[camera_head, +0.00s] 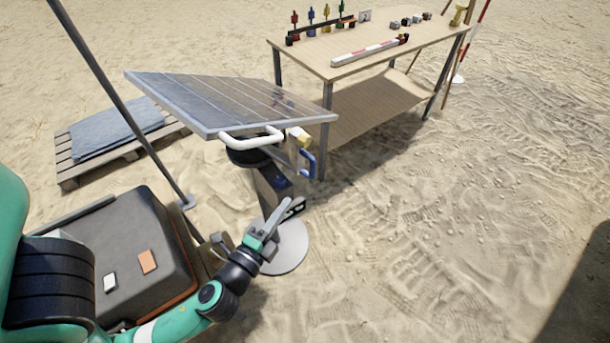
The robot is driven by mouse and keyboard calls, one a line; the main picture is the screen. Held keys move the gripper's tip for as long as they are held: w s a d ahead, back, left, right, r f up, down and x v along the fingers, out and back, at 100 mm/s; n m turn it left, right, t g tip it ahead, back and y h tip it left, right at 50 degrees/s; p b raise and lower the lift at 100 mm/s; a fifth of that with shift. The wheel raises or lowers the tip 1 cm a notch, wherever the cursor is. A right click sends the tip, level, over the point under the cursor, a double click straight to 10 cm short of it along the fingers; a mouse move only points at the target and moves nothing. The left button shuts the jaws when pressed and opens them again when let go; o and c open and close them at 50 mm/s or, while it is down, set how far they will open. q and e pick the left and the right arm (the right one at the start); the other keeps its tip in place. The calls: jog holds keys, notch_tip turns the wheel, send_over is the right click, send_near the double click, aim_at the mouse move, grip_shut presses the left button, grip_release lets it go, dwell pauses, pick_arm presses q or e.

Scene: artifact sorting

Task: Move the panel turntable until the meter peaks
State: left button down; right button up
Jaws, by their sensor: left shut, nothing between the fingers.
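The solar panel (228,100) sits tilted on a dark turntable head (246,157) on a post with a round pale base (287,248). A white handle (252,138) sticks out from the panel's near edge. A blue handle (309,164) is on the right of the mount. My left gripper (286,206) is shut and empty, below the panel in front of the post, apart from both handles in the picture. A small dark box (276,183) on the post is partly hidden by the panel mount; I cannot read any meter. My right gripper is not in view.
A wooden table (350,44) with small tools and a red-and-white bar stands behind. A pallet (70,168) with a folded grey cloth lies at left. A dark case (135,245) is at lower left, beside a slanted pole (120,98).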

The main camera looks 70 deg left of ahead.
aim_at(311, 169)
pick_arm(q)
jog(key=p+x, duration=0.1)
jog(key=x, duration=0.9)
jog(key=shift+w+a, duration=0.2)
jog(key=shift+w, duration=0.1)
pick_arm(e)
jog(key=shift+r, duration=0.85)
